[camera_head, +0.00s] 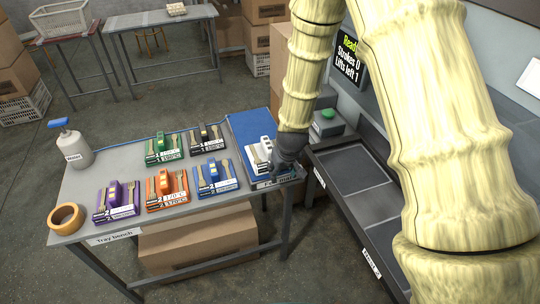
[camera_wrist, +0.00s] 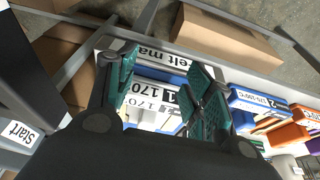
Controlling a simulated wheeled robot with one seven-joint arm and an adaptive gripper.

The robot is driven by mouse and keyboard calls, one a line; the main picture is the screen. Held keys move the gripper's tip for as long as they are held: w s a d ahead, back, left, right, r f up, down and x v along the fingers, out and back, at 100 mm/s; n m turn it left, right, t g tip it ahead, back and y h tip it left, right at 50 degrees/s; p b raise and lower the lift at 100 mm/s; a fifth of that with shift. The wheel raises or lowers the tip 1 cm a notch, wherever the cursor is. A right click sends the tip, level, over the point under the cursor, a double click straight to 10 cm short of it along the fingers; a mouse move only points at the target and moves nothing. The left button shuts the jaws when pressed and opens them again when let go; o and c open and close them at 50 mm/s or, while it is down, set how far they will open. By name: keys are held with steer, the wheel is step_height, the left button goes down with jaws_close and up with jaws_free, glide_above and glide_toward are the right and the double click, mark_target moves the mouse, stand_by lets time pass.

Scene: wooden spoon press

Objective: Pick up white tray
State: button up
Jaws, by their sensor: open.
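The white tray (camera_head: 255,159) sits on the blue felt mat (camera_head: 247,124) at the right end of the tray bench. In the wrist view the white tray (camera_wrist: 150,97), with a label reading 1 170, shows between and beyond the teal fingers. My gripper (camera_head: 280,165) is at the tray's right side in the head view and hides part of it. In the wrist view my gripper (camera_wrist: 165,90) has its two fingers apart, one on either side of the label. I cannot tell whether the fingers touch the tray.
Green (camera_head: 164,149), black (camera_head: 207,140), blue (camera_head: 216,178), orange (camera_head: 167,190) and purple (camera_head: 117,203) trays stand left of the mat. A green button (camera_head: 328,114) and display (camera_head: 347,60) stand right.

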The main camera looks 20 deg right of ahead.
glide_toward(270, 147)
steer(key=shift+t+y, duration=0.3)
steer(key=shift+t, duration=0.2)
steer(key=shift+s+d+f+p+x, duration=0.15)
steer(key=shift+p+x, duration=0.4)
steer(key=shift+x, duration=1.15)
steer(key=shift+s+p+x, duration=0.2)
steer(key=shift+p+x, duration=0.3)
steer(key=shift+x, duration=1.25)
steer(key=shift+s+d+f+p+x, duration=0.15)
steer(key=shift+p+x, duration=0.4)
steer(key=shift+x, duration=1.15)
steer(key=shift+r, duration=0.1)
steer(key=shift+c, duration=0.2)
steer(key=c, duration=1)
jaws_close()
steer(key=shift+r, duration=0.15)
